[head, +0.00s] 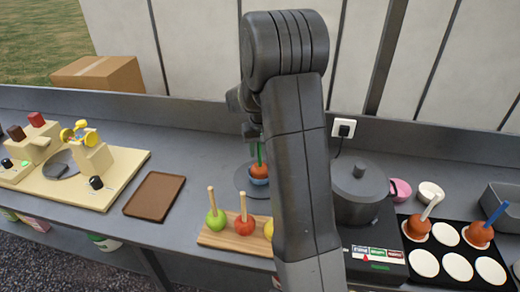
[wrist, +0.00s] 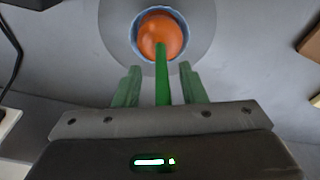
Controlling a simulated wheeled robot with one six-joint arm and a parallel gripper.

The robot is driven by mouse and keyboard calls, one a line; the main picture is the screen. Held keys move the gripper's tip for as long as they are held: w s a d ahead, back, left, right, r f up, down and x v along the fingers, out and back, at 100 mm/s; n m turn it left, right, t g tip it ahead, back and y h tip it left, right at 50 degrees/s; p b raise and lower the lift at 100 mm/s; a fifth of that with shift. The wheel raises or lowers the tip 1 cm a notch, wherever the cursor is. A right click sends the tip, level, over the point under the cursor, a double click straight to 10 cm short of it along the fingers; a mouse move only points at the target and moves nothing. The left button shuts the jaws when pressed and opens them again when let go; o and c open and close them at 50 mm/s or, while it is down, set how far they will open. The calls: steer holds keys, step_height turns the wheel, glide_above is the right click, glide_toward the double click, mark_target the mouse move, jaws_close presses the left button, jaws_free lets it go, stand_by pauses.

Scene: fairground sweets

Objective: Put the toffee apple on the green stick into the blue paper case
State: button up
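The toffee apple (wrist: 160,32) is orange-brown, with a green stick (wrist: 162,78) pointing toward my gripper. It sits inside the blue paper case (wrist: 137,37), whose rim shows around it. In the head view the apple (head: 259,171) sits in the blue case (head: 258,182) with its stick upright, partly behind my arm. My gripper (wrist: 159,76) is open, with one green finger on each side of the stick and a gap on both sides. In the head view my arm hides most of the gripper.
The case stands on a grey round disc (wrist: 112,30). A wooden board (head: 228,238) with apples on sticks is nearer. A lidded pot (head: 358,190) stands right, beside a black tray (head: 450,275) with white cases and toffee apples. A brown tray (head: 155,196) lies left.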

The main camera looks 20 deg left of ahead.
step_height(320, 180, up, 14)
steer(key=s+d+b, duration=0.1)
steer(key=shift+s+f, duration=0.15)
stand_by(0.3)
steer(key=f, duration=0.4)
steer(key=w+f, duration=0.1)
steer(key=f, duration=0.4)
steer(key=a+f+p, duration=0.1)
steer(key=f, duration=0.3)
steer(key=shift+w+f, duration=0.15)
steer(key=shift+f, duration=0.15)
steer(key=shift+r, duration=0.2)
steer(key=shift+f, duration=0.1)
